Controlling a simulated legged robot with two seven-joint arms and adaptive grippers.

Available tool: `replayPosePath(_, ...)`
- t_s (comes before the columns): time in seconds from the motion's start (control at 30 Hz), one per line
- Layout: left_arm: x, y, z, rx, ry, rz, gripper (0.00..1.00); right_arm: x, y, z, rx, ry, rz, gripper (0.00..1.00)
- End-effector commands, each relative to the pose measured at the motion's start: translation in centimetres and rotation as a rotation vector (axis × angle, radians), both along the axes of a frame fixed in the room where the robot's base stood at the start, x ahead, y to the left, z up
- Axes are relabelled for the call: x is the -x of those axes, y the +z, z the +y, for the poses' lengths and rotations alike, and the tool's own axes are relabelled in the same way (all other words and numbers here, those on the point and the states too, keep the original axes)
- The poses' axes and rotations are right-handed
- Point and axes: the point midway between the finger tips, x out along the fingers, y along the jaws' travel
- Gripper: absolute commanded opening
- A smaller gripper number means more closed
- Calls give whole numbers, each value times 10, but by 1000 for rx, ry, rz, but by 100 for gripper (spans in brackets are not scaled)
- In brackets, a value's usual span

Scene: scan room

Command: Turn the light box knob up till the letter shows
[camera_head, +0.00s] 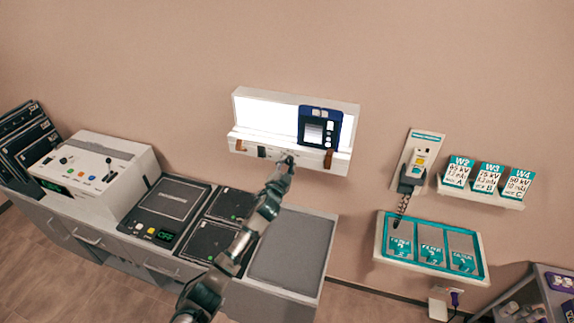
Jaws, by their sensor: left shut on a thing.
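The light box (252,136) is a white wall unit with a brightly lit panel (262,115). A dark blue film sheet (320,114) stands at the right of the panel, with grey and white patches on it. I cannot make out a clear letter on it. My left arm comes up from the bottom, and my left gripper (286,163) is at the light box's front ledge, shut on the knob. The knob itself is hidden behind the fingers. My right gripper is not in view.
Below is a counter with a control console (92,168), dark panels (168,205) and a bare grey top (292,250). At right are a wall handset (412,178), label cards (487,176) and a teal-edged tray (432,246). Wall around the light box is clear.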

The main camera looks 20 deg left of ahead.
Motion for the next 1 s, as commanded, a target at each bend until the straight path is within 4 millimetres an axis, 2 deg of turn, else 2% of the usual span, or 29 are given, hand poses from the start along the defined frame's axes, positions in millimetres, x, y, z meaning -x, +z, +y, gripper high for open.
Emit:
replayPosePath(0.13, 0, -2, -1, 1, -2, 2, 0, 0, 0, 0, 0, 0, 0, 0)
replayPosePath(0.17, 0, -2, -1, 1, -2, 2, 37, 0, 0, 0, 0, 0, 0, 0)
replayPosePath(0.2, 0, -2, -1, 1, -2, 2, 47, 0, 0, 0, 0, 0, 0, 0)
replayPosePath(0.27, 0, -2, -1, 1, -2, 2, 60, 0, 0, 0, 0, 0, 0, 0)
replayPosePath(0.57, 1, -1, 0, 1, -1, 1, 60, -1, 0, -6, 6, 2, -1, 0)
replayPosePath(0.67, 7, -2, 0, 1, -1, 2, 60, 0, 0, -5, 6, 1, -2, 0)
replayPosePath(0.77, 20, -2, 1, 1, -1, 2, 60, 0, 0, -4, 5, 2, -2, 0)
replayPosePath(1.0, 71, -3, 2, 2, -3, 3, 60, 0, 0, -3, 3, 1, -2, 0)
